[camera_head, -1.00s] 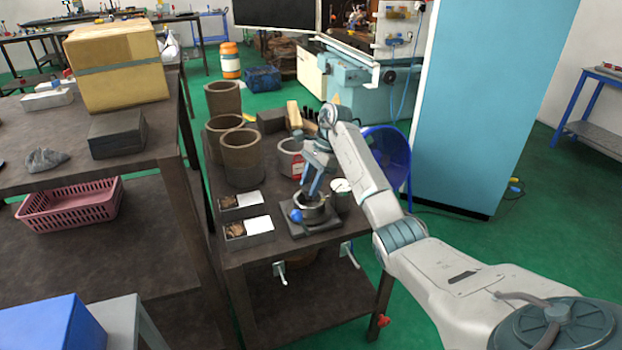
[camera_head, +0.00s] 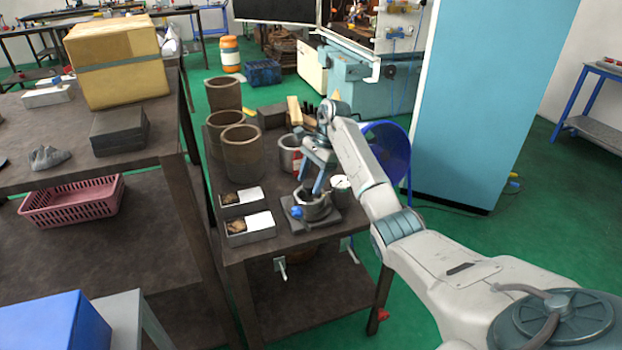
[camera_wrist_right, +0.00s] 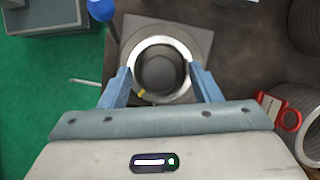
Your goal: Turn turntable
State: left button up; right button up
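The turntable is a round metal chuck ring (camera_head: 316,208) on a dark square base plate (camera_head: 328,220) near the front of the middle table. A blue ball knob (camera_head: 297,212) on a short dark lever sticks out at its left front. My right gripper (camera_head: 311,188) points down over the ring. In the right wrist view the fingers (camera_wrist_right: 160,78) are spread on opposite sides of the ring (camera_wrist_right: 187,50), close to its outer wall; I cannot tell whether they touch it. A small yellow mark (camera_wrist_right: 141,93) shows on the ring. The knob (camera_wrist_right: 103,9) is at the top left, clear of the fingers. My left gripper is out of view.
Two small grey trays (camera_head: 262,222) stand left of the base plate. Several brown cylinders (camera_head: 243,160) stand behind them. A grey cylinder with a red part (camera_head: 289,152) is behind the gripper, and a white-topped can (camera_head: 341,183) is close right of the chuck.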

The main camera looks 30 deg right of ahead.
jog(key=shift+d+r+p, duration=0.2)
jog(key=shift+r+p, duration=0.3)
jog(key=p+v, duration=0.7)
jog(key=v, duration=0.2)
jog(key=shift+d+r+p, duration=0.2)
jog(key=shift+r+p, duration=0.1)
jog(key=shift+r, duration=0.05)
